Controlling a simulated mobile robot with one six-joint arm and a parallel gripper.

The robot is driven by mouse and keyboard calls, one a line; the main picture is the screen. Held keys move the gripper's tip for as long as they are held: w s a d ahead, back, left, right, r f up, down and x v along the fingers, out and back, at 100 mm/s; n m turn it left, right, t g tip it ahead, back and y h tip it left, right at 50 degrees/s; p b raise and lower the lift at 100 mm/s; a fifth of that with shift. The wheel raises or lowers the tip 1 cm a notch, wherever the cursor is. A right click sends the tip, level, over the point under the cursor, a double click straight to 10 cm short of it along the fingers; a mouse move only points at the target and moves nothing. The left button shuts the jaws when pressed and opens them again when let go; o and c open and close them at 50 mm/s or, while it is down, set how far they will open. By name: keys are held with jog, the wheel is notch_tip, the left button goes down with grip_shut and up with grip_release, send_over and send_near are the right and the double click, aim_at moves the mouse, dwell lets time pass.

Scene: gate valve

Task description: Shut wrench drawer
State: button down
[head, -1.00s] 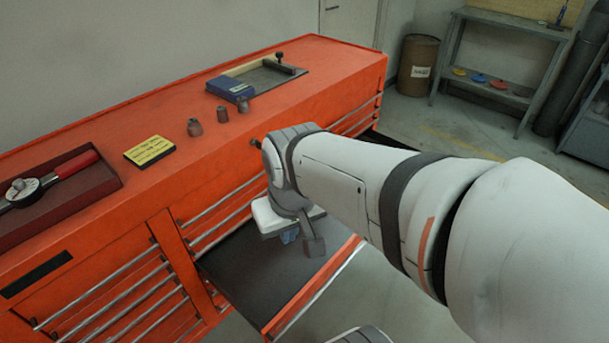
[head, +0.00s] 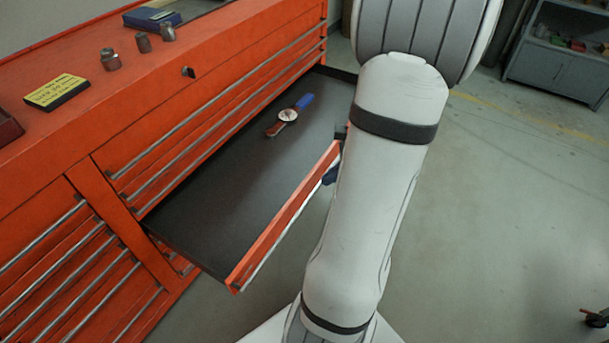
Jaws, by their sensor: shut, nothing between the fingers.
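The wrench drawer (head: 225,195) stands pulled out of the orange cabinet, with a black floor and an orange front (head: 290,215). A dial wrench (head: 289,116) with a blue handle lies inside, towards the back. My gripper (head: 332,173) is mostly hidden behind my white arm. Only small dark and blue parts of it show, at the outer side of the drawer front near its far end. It is shut and holds nothing. I cannot tell whether it touches the front.
The cabinet top (head: 75,125) carries several small sockets (head: 110,59), a yellow label block (head: 56,92) and a blue box (head: 152,17). More closed drawers with bar handles (head: 85,265) are at the lower left. The floor (head: 490,200) at right is open.

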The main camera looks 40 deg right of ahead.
jog(key=s+d+f+m+t+h+b, duration=0.1)
jog(key=s+d+f+m+t+b, duration=0.1)
jog(key=s+d+f+m, duration=0.4)
jog(key=w+a+f+b, duration=0.2)
jog(key=w+f+b, duration=0.2)
jog(key=w+f, duration=0.4)
jog(key=w, duration=0.3)
jog(key=shift+w+a+m, duration=0.2)
jog(key=shift+w+m, duration=0.2)
